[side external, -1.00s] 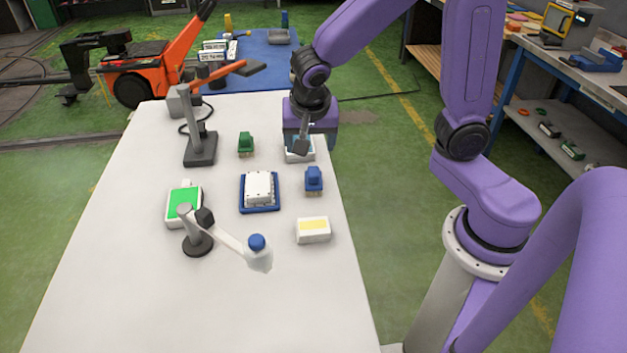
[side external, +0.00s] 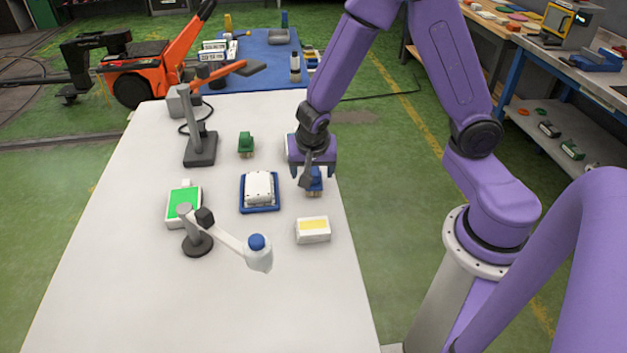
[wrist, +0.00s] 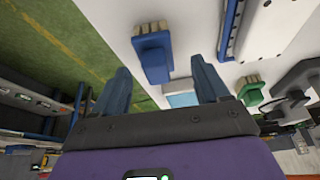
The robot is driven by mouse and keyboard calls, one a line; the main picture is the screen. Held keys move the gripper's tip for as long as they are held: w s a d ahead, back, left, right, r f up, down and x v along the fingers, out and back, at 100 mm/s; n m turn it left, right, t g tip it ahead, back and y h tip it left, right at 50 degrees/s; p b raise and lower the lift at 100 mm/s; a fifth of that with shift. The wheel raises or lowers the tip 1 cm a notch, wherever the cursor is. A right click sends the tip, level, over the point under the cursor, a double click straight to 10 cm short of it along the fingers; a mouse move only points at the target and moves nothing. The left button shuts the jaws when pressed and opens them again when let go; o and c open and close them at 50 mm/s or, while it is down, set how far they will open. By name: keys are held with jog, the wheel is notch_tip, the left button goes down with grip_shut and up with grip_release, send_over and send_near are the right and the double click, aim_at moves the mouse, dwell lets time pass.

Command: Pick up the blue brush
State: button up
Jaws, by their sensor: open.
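The blue brush (side external: 315,182) stands on the white table near its right edge, partly hidden behind my gripper in the side view. In the wrist view the blue brush (wrist: 153,55) lies ahead of and between the lines of my two fingers, its pale bristles at the top. My gripper (side external: 317,172) is open and empty, at the brush's far side in the side view. It also shows in the wrist view (wrist: 160,85), with its fingers spread apart. I cannot tell whether a finger touches the brush.
A white device on a blue tray (side external: 261,208) sits left of the brush. A white box with a yellow top (side external: 313,230) is nearer the camera. A green brush (side external: 246,145) stands farther left. A desk lamp (side external: 200,150) and a jointed white lamp (side external: 235,245) stand on the table.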

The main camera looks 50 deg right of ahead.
aim_at(313, 172)
jog(key=shift+x, duration=1.85)
jog(key=shift+s, duration=0.2)
jog(key=c, duration=1.1)
jog(key=shift+r, duration=0.8)
jog(key=shift+o, duration=0.2)
jog(key=s+r, duration=0.4)
jog(key=r, duration=0.3)
jog(key=shift+s, duration=0.25)
jog(key=s+r, duration=0.4)
jog(key=s, duration=0.5)
jog(key=shift+s+r, duration=0.15)
jog(key=shift+s, duration=0.15)
